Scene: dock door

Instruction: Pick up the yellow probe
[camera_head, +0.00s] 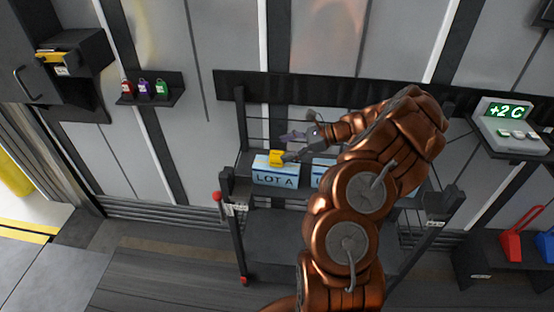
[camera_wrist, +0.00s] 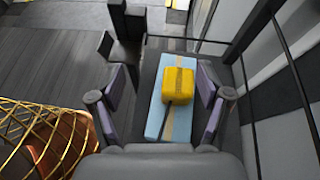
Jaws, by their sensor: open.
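The yellow probe (camera_head: 277,158) is a small block on top of the light blue LOT A box (camera_head: 275,178), on the cart. In the wrist view the yellow probe (camera_wrist: 180,85) sits on the box (camera_wrist: 157,119), over its tan tape stripe. A thin dark stem runs from it toward my gripper. My gripper (camera_wrist: 160,112) is open, with one finger on each side of the box in the picture. The yellow block lies ahead, between the finger lines, and nothing is held. In the head view my gripper (camera_head: 297,146) is just right of the probe.
More blue boxes (camera_head: 318,172) stand right of LOT A, partly hidden by my arm. The cart's dark posts (camera_head: 237,235) and rails frame the shelf. A wall shelf (camera_head: 150,98) holds small coloured padlocks.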

